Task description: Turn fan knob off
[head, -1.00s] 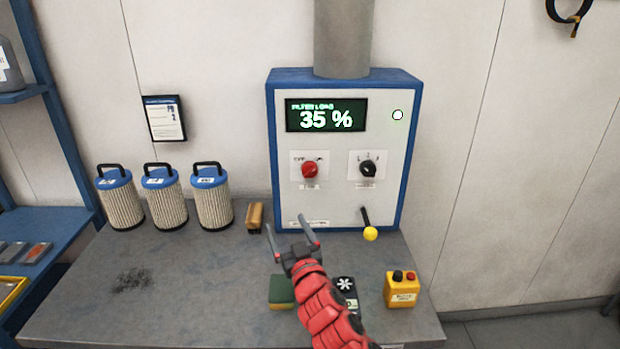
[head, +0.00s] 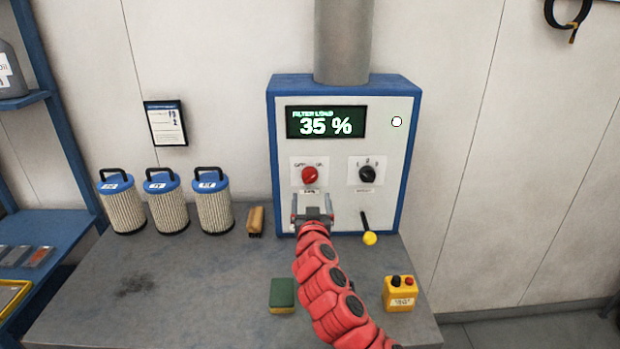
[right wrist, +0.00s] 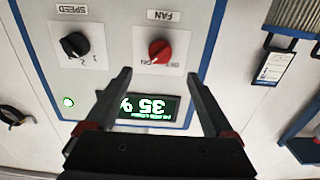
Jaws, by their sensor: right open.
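The red fan knob (head: 309,175) is on the left of the control panel (head: 340,205), below a green display reading 35 %. In the right wrist view, which is upside down, the red knob (right wrist: 160,51) sits under the label FAN, with OFF and ON marks partly readable. My right gripper (head: 312,199) is open and empty, in front of the panel just below the red knob. In the right wrist view its two fingers (right wrist: 160,82) stand apart, with the knob beyond the tips and between them, not touched. My left gripper is not in view.
A black speed knob (head: 367,174) is right of the red one. A lever with a yellow ball (head: 370,238) sticks out at lower right. On the bench are several items: filters (head: 168,204), a brush (head: 255,221), a green sponge (head: 283,293) and a yellow button box (head: 400,293).

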